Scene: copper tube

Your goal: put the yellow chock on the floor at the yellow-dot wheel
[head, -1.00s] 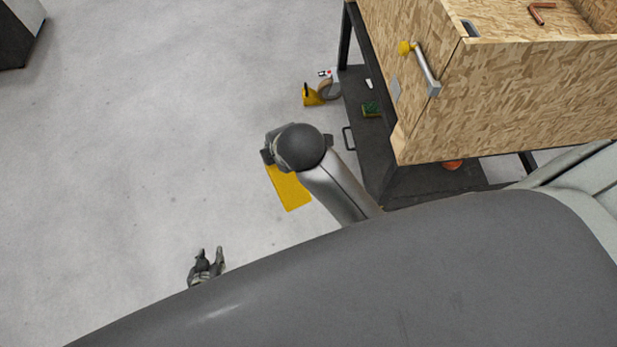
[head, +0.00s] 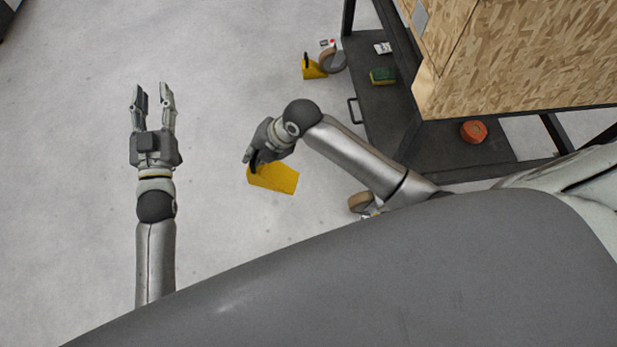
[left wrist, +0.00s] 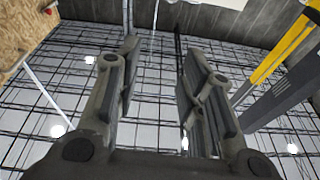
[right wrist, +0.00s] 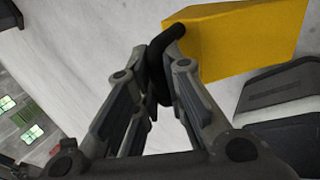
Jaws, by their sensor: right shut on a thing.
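A yellow chock (head: 274,178) with a black handle is at my right gripper (head: 251,161), beside the cart. My right gripper is shut on the handle, and the chock sticks out from the fingers in the right wrist view (right wrist: 245,38). I cannot tell its exact height over the floor. A wheel (head: 360,202) of the cart shows just right of the chock, partly under my right arm. A second wheel (head: 333,61) stands at the cart's far corner. No yellow dot can be made out on either. My left gripper (head: 152,93) is open and empty.
Another yellow chock (head: 312,68) stands on the floor against the far wheel. The cart's dark lower shelf (head: 385,110) carries a green-topped box (head: 382,76) and an orange roll (head: 473,131). The floor (head: 220,60) left of the cart is clear.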

